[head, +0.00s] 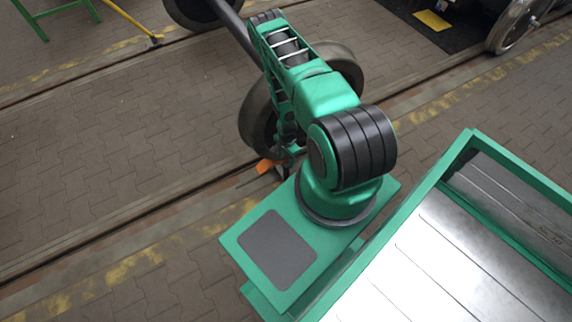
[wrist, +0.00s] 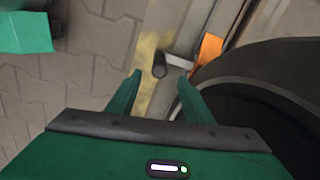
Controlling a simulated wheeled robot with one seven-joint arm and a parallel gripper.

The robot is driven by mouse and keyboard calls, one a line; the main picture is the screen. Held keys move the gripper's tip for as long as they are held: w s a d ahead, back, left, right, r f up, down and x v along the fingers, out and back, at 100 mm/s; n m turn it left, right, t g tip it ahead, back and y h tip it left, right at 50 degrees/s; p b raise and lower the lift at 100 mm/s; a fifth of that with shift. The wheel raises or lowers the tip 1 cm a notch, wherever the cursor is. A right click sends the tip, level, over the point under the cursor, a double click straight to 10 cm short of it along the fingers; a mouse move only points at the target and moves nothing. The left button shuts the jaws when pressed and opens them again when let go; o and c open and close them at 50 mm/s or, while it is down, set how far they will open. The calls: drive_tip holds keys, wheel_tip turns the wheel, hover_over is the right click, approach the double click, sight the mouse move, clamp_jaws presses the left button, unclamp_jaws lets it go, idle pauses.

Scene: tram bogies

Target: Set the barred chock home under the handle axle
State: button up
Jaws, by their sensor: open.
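The orange chock (head: 266,166) stands on the ground by the near rail, close to the near wheel (head: 257,112); in the wrist view the chock (wrist: 207,50) is at the upper right beside the dark wheel (wrist: 265,85). A short dark bar (wrist: 160,66) joins it by a pale grey stem. My gripper (wrist: 159,77) is open, its two green fingers either side of the bar's near end, with gaps left and right. How deep the bar sits between them I cannot tell. The dark axle (head: 238,28) runs from this wheel to a far one; my arm hides part of it.
My green deck is beside the rail. A green-framed silver tray (head: 430,255) fills the lower right. Another wheel (head: 512,28) stands at the top right near a dark mat with a yellow plate (head: 432,20).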

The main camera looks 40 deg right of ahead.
drive_tip(key=shift+r, duration=1.45)
drive_tip(key=shift+s, duration=0.1)
